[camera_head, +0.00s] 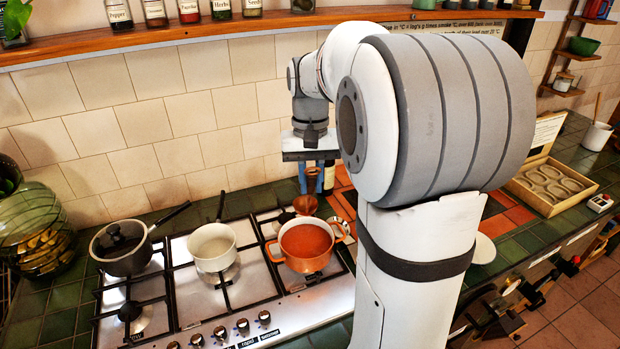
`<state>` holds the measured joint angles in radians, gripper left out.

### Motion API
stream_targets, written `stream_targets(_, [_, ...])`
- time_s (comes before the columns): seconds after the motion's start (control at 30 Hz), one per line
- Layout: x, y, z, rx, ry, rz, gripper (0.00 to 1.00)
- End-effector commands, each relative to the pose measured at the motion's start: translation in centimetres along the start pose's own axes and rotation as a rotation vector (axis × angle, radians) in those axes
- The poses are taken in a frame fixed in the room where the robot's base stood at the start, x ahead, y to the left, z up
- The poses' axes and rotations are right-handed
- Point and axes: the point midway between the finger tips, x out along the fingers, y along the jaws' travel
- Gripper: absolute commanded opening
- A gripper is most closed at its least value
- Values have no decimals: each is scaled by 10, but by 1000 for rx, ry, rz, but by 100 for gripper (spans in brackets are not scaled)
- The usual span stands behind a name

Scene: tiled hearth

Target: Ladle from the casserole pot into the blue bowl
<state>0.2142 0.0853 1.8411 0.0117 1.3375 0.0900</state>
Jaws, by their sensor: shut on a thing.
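The orange casserole pot (280,251) stands on the right part of the hob, open at the top, with a reddish-orange inside. My gripper (314,180) points down behind and above the pot and is shut on the handle of a brown ladle (305,205). The ladle's cup shows at the pot's back rim; I cannot tell whether it touches the pot or what it holds. I do not see the blue bowl; my arm covers much of the counter to the right.
A dark pan (122,262) and a cream saucepan (212,262) stand on the hob left of the pot, handles pointing back. A green glass jar (36,235) is at far left. A wooden tray (548,190) lies at right. A shelf (180,32) with jars runs above.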

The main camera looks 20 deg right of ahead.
Motion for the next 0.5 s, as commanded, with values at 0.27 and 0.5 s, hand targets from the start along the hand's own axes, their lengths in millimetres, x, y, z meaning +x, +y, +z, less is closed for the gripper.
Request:
stream_targets(0.27, [24, 0, -3, 0, 0, 0, 0])
stream_targets(0.5, [45, 0, -6, 0, -1, 0, 0])
